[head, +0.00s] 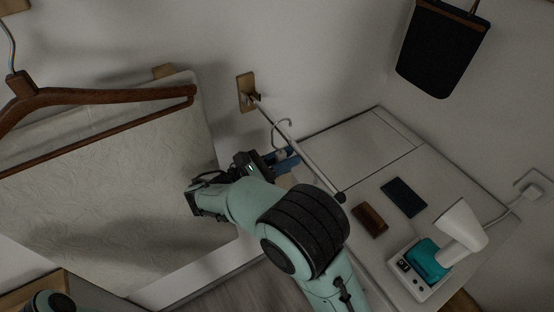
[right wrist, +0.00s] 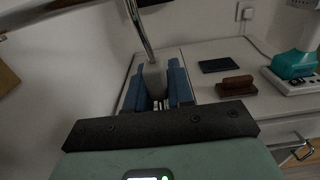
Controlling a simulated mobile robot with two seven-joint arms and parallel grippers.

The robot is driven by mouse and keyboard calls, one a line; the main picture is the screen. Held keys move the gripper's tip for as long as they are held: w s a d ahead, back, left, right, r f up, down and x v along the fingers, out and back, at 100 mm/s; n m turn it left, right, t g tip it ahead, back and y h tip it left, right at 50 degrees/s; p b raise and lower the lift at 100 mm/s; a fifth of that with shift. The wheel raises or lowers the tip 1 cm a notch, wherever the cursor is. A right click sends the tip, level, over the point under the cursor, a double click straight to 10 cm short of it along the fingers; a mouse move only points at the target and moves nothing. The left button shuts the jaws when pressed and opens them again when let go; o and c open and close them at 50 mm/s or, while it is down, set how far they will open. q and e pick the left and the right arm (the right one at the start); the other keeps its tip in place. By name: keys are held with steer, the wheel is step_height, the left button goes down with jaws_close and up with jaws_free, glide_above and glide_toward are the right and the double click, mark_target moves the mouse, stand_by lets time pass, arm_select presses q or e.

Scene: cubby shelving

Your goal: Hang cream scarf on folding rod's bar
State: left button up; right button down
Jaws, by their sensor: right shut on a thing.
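The folding rod's bar (head: 300,147) sticks out from a wooden wall bracket (head: 247,92) and ends in a dark knob. In the right wrist view the bar (right wrist: 45,14) crosses the top left. My right gripper (head: 286,158), with blue fingers, is beside the bar. It is shut on a pale block with a metal hook (right wrist: 139,28). The hook's curved top (head: 283,124) shows close to the bar in the head view; I cannot tell whether they touch. No hanging scarf cloth can be made out below the gripper, where my arm hides much. My left gripper is out of view.
On the white cabinet (head: 350,150) lie a dark blue wallet (head: 404,197), a brown brush (head: 369,220) and a teal-and-white device (head: 428,262). A black bag (head: 440,50) hangs at upper right.

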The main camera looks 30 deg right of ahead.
steer(key=shift+d+r, duration=0.1)
steer(key=shift+d, duration=0.3)
steer(key=shift+f+b, duration=0.35)
steer(key=shift+f, duration=1.15)
steer(key=c, duration=0.9)
jaws_free()
steer(key=s+a, duration=0.1)
steer(key=a, duration=1.2)
steer(key=shift+a, duration=0.15)
